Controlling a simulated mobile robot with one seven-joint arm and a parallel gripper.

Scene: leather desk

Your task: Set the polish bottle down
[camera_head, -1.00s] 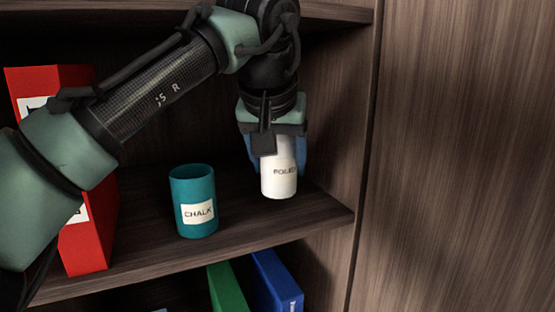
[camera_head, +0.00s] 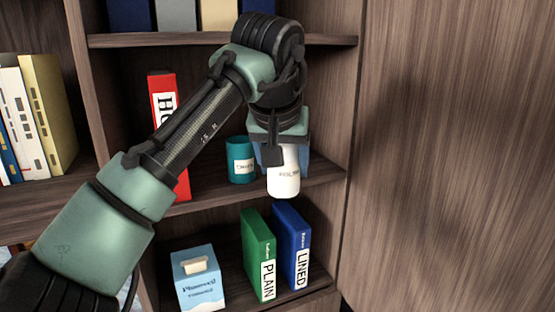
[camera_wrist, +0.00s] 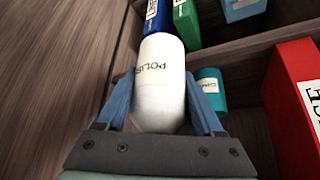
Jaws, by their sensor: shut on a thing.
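The polish bottle (camera_head: 284,177) is white with a dark "POLISH" label. My gripper (camera_head: 283,158) is shut on it, with blue fingers on either side, and holds it upright. In the head view the bottle's lower end overlaps the front edge of the middle shelf (camera_head: 322,179), and the bottle appears to be in front of that edge. In the wrist view the bottle (camera_wrist: 160,85) sits between the two fingers (camera_wrist: 160,105). No contact between the bottle's base and a surface shows.
A teal chalk cup (camera_head: 240,163) and a red binder (camera_head: 163,100) stand on the middle shelf, left of the bottle. Below are a light blue tissue box (camera_head: 198,285), a green book (camera_head: 257,250) and a blue book (camera_head: 292,243). A wooden panel (camera_head: 450,150) stands at right.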

